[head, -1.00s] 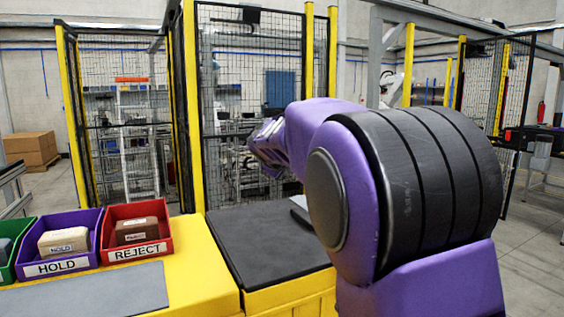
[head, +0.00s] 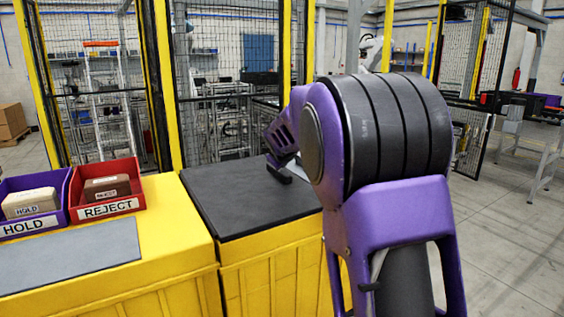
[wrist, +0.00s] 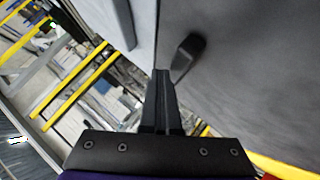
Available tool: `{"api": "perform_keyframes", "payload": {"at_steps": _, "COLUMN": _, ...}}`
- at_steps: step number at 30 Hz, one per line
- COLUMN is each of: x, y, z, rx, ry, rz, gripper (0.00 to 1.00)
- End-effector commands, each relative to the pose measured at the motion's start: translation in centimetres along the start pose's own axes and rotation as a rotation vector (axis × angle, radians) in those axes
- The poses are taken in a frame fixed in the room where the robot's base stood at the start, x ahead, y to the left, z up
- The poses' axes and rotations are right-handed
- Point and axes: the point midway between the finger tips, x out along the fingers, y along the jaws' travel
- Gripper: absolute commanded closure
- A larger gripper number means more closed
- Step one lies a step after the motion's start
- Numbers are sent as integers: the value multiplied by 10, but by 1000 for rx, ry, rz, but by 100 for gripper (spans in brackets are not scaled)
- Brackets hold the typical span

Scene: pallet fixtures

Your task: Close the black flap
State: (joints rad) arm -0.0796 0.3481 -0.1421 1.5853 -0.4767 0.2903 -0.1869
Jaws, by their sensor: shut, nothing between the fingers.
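The black flap (head: 235,200) lies flat, or nearly so, across the top of the yellow box in the head view. In the wrist view a dark grey surface (wrist: 250,95), which looks like the flap, fills the right side, with a short black handle (wrist: 187,52) on it. My gripper (wrist: 163,75) is shut and empty, its fingertips just left of and below the handle in the picture. I cannot tell whether they touch it. In the head view my purple arm hides the flap's right part and most of the gripper.
A red REJECT bin (head: 108,190) and a purple HOLD bin (head: 32,202), each holding a box, stand left on a yellow counter (head: 165,225) with a grey mat (head: 70,268). Yellow-framed mesh fencing (head: 228,100) stands close behind.

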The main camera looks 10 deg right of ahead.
Motion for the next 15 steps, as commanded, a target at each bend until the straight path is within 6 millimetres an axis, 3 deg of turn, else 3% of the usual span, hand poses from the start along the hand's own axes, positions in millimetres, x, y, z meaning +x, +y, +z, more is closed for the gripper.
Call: {"api": "perform_keyframes", "payload": {"at_steps": 15, "x": 3, "y": -2, "z": 7, "rx": -1, "ry": -15, "rz": -4, "gripper": 100}}
